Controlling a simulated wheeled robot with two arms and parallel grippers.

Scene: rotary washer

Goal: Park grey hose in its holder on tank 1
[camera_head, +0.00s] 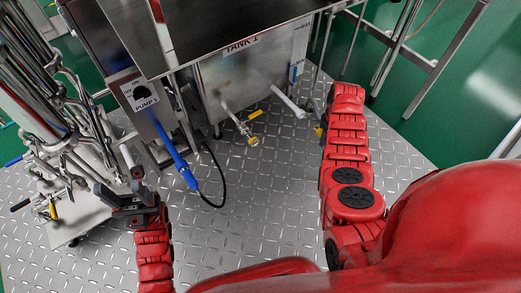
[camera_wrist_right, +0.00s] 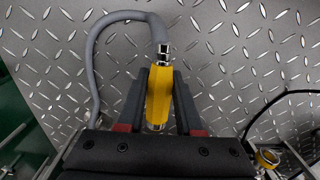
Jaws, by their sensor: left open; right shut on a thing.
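My right gripper (camera_wrist_right: 160,100) is shut on the yellow handle (camera_wrist_right: 159,90) of the grey hose. The grey hose (camera_wrist_right: 98,48) leaves the handle's far end through a metal fitting and loops to the left over the floor. In the head view a small yellow bit (camera_head: 319,131) beside my right arm may be this handle; the gripper itself is hidden there. Tank 1 (camera_head: 245,77) stands at the top middle under its label. I cannot make out the hose holder clearly. My left gripper (camera_head: 124,193) is open and empty at the left, well away from the tank.
A pump panel (camera_head: 138,95) with a blue hose connector (camera_head: 188,178) and black cable stands left of the tank. A valve pipe (camera_head: 238,124) and a pale pipe (camera_head: 289,103) stick out from the tank. Steel pipework (camera_head: 55,120) fills the left. The middle floor is clear.

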